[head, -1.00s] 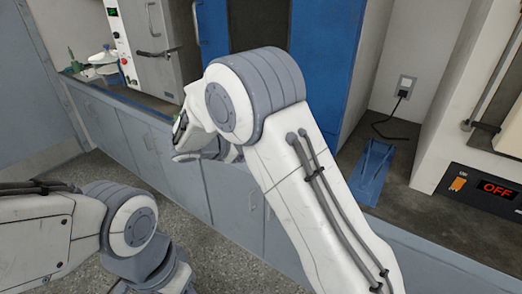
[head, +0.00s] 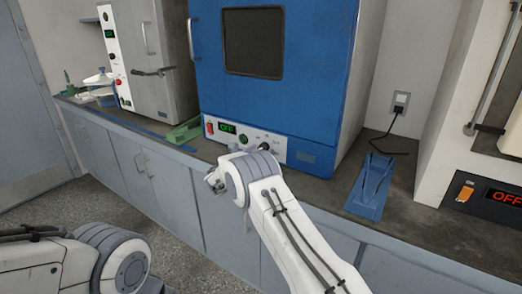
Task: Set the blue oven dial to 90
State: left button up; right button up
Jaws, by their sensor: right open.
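The blue oven (head: 310,105) stands on the counter, its door shut. Its white control strip, low on the front, has a green display (head: 228,128) that appears to read OFF and a red switch (head: 210,128). Small round controls are on the strip right of the display; the dial is too small and partly covered to read its setting. My right gripper (head: 256,146) is open, small in the picture, at the right part of the strip, partly hidden behind my right arm. I cannot tell whether it touches the dial. My left gripper is out of view; only my left arm shows lower left.
A grey oven (head: 160,55) stands to the left, with a green tray-like object (head: 183,132) between the ovens. A blue stand (head: 370,185) is on the counter at right. A machine with a red OFF display (head: 503,196) stands far right.

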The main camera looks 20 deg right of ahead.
jog(key=shift+x, duration=0.9)
